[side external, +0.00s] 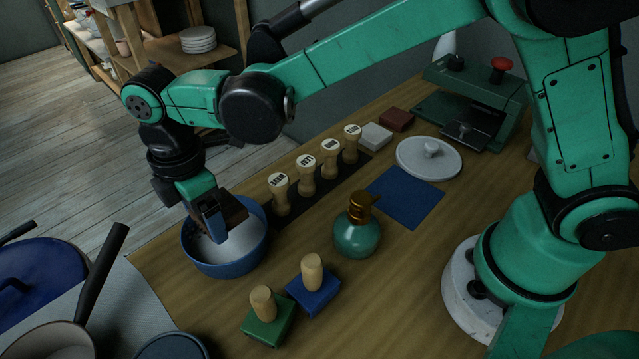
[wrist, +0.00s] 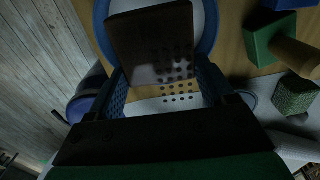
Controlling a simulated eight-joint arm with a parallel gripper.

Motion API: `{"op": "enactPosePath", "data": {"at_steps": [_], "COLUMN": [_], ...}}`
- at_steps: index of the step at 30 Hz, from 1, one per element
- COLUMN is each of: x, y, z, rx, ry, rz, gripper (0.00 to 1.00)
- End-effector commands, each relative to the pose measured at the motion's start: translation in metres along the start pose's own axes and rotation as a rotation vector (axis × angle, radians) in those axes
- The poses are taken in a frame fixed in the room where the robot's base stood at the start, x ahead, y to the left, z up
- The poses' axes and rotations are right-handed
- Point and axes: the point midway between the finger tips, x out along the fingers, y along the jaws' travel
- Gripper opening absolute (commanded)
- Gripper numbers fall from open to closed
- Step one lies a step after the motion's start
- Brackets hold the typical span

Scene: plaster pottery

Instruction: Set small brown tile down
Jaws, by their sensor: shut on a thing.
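The small brown tile (wrist: 150,45) is a flat dark brown square. My gripper (wrist: 163,85) is shut on it, with a blue finger on each side in the wrist view. In the side external view my gripper (side external: 214,225) points down over the blue bowl (side external: 222,269), and the tile (side external: 235,211) shows partly behind a finger. The bowl has a pale inside. I cannot tell whether the tile touches the bowl.
Several wooden-handled stamps (side external: 306,178) stand right of the bowl. A blue mat (side external: 405,197) lies clear beyond a green bottle (side external: 357,236). Green (side external: 267,321) and blue (side external: 314,292) handled blocks stand in front. A reddish-brown block (side external: 397,119) and a pale block (side external: 375,137) lie behind.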

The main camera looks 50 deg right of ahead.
Motion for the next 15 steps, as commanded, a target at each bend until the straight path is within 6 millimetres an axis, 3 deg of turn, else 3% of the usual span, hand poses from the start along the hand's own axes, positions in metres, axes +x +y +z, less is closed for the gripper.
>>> {"op": "enactPosePath", "data": {"at_steps": [10, 15], "x": [0.042, 0.051], "y": [0.001, 0.0], "z": [0.0, 0.0], "rx": [0.001, 0.001], "ry": [0.0, 0.0], "rz": [0.0, 0.0], "gripper": [0.17, 0.17]}}
